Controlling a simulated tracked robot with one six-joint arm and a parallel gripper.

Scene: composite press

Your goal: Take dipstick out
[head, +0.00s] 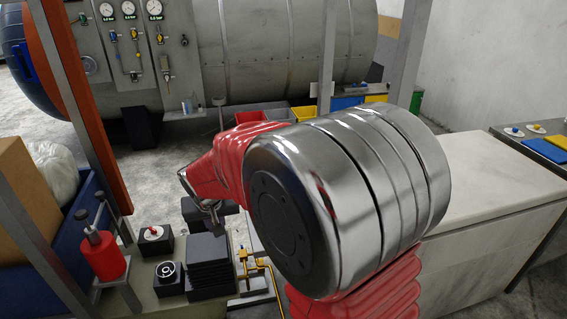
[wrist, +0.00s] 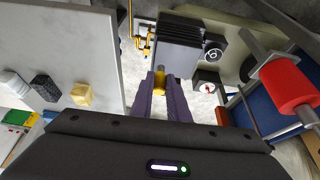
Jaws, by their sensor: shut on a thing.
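My gripper (wrist: 163,98) is shut on a small yellow piece, which I take to be the dipstick (wrist: 160,84), in the wrist view. The yellow piece sits between the two dark fingers, near their tips. Past it lies a grey ribbed block (wrist: 180,48); I cannot tell whether the dipstick's lower end is still inside it. In the head view my gripper (head: 212,224) hangs above and close to the dark ribbed block (head: 208,268). The dipstick cannot be made out there.
A red cylinder (head: 104,254) and a black box with a red-and-white top (head: 155,240) stand left of the block. A yellow pipe (head: 265,264) stands right of it. A pale bench (head: 490,200) fills the right. A blue crate (head: 75,245) is far left.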

